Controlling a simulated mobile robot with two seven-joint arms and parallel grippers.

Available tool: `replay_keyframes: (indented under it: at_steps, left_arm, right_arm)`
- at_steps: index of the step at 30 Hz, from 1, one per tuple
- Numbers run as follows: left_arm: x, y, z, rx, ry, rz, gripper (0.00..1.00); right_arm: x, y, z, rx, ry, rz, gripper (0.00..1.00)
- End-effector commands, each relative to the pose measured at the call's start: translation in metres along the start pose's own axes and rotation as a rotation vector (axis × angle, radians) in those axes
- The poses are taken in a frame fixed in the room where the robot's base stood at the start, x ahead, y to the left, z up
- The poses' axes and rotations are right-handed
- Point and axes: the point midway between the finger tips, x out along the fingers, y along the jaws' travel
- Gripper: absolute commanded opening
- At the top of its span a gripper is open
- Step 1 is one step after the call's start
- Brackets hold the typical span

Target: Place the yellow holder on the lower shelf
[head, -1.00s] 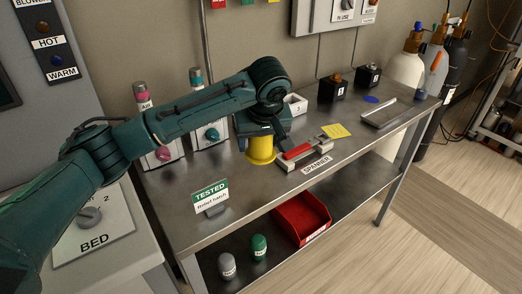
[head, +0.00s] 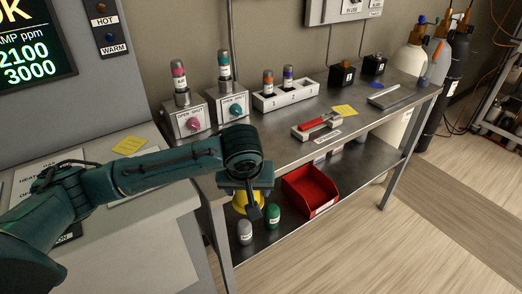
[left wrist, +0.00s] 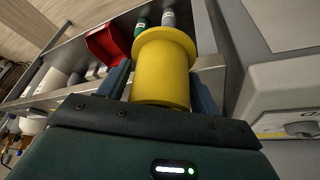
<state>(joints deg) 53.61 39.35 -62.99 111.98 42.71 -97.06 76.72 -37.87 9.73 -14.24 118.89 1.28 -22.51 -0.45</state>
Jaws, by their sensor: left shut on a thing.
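The yellow holder (head: 240,203) is a flanged cylinder, partly hidden by my gripper in the head view. It also shows large in the left wrist view (left wrist: 160,75), between the two fingers. My left gripper (head: 252,203) is shut on it, in front of the table's near left part and below the top's height in the picture. The lower shelf (head: 262,238) runs under the steel tabletop. Whether the holder touches the shelf cannot be told. My right gripper is not in view.
On the lower shelf stand a grey-capped jar (head: 245,232), a green jar (head: 272,215) and a red bin (head: 311,190), close to the holder. Table legs (head: 222,245) flank the shelf.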

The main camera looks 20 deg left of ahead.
Motion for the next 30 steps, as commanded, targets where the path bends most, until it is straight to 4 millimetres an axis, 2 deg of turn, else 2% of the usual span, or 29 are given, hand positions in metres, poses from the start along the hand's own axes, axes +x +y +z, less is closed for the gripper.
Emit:
replay_keyframes:
  at_steps: [1,6,15,18,25,30]
  left_arm:
    - [0.01,-0.01,0.023,0.036,-0.009,0.011,0.42]
    - [0.034,-0.03,0.08,0.148,-0.008,0.058,0.42]
    - [0.063,-0.054,0.147,0.278,-0.006,0.112,0.42]
    - [0.061,-0.044,0.144,0.283,0.005,0.13,0.42]
    - [0.06,-0.041,0.143,0.283,0.006,0.135,0.42]
    - [0.062,-0.051,0.143,0.27,-0.003,0.116,0.42]
  right_arm:
    - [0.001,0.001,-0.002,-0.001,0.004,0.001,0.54]
    - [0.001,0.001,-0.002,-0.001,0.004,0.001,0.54]
    - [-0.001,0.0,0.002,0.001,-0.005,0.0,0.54]
    - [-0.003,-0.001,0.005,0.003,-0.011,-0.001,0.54]
    - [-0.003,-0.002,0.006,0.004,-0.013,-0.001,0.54]
    - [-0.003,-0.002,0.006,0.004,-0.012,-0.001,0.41]
